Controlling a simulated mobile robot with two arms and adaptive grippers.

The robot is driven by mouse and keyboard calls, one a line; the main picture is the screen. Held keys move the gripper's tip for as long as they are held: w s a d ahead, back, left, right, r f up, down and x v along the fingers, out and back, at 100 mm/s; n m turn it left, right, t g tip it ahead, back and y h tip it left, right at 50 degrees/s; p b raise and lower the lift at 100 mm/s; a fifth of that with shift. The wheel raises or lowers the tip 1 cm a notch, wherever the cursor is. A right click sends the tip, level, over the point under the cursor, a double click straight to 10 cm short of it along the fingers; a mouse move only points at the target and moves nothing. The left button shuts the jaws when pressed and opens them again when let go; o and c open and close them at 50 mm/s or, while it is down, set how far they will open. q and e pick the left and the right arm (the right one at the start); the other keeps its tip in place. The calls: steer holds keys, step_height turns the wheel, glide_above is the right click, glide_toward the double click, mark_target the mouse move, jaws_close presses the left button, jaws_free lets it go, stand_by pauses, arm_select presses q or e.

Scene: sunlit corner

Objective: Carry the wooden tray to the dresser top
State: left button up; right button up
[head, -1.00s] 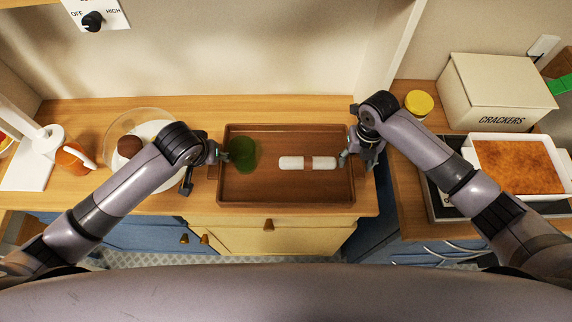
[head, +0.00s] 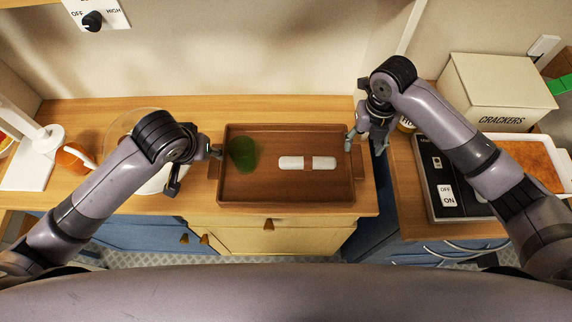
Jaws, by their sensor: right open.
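The wooden tray (head: 290,193) rests on the wooden top of the dresser (head: 300,105), a cabinet with yellow and blue fronts. A dark green round thing (head: 242,153) and a white cylinder with a brown band (head: 292,163) are in the tray. My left gripper (head: 212,160) is at the tray's left end, beside the handle; its fingers are partly hidden by my wrist. My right gripper (head: 367,145) is open and empty, above and just beyond the tray's right end, apart from the right handle.
At left are an orange mug (head: 74,158), a white stand (head: 35,160) and a glass-domed plate partly behind my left arm. At right are a crackers box (head: 497,90), a scale-like device with buttons (head: 433,190) and a white baking dish (head: 520,140). A wall is behind.

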steer(key=shift+r, duration=1.45)
